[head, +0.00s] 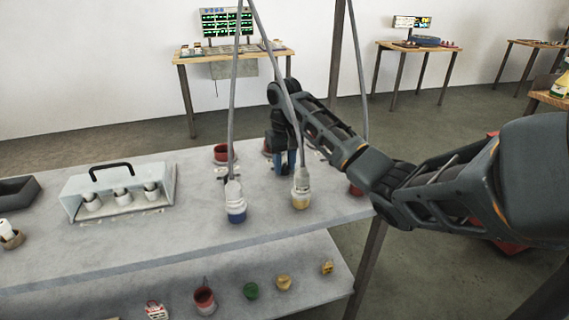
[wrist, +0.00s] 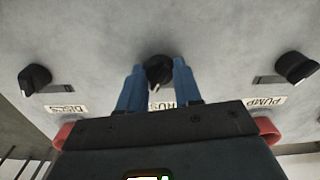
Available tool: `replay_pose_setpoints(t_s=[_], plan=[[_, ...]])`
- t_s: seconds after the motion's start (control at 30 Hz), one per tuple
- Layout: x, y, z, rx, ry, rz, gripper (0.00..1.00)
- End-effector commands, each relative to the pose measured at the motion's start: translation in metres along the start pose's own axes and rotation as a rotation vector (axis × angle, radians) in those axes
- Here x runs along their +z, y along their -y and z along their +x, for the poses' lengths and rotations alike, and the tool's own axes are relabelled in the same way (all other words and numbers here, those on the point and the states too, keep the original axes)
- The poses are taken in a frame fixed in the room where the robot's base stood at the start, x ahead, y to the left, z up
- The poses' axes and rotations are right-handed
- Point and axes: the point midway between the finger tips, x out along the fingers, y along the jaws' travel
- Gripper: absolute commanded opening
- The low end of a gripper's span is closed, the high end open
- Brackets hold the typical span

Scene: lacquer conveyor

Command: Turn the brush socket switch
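The brush socket switch (wrist: 158,73) is a black knob in the middle of the wrist view, above a label partly hidden by my gripper, with "RUS" readable. My gripper (wrist: 159,78) has one blue finger on each side of the knob, and the fingers appear closed against it. In the head view my gripper (head: 285,160) points down at the far part of the grey table (head: 190,210). The knob itself is hidden there.
Similar black knobs stand left, labelled DISCS (wrist: 35,78), and right, labelled PUMP (wrist: 297,67). A white carrier (head: 120,190) stands at left.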

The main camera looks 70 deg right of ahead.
Motion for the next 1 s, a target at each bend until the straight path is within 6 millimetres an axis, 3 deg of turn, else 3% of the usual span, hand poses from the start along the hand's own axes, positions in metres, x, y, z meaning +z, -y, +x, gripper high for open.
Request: replay_pose_setpoints(t_s=[0.3, 0.67, 1.0], plan=[[-0.0001, -0.0001, -0.0003, 0.0, 0.0, 0.0, 0.03], [0.0002, -0.0001, -0.0017, 0.0, 0.001, -0.057, 0.02], [0.0004, 0.0003, -0.0037, -0.001, 0.002, -0.306, 0.02]])
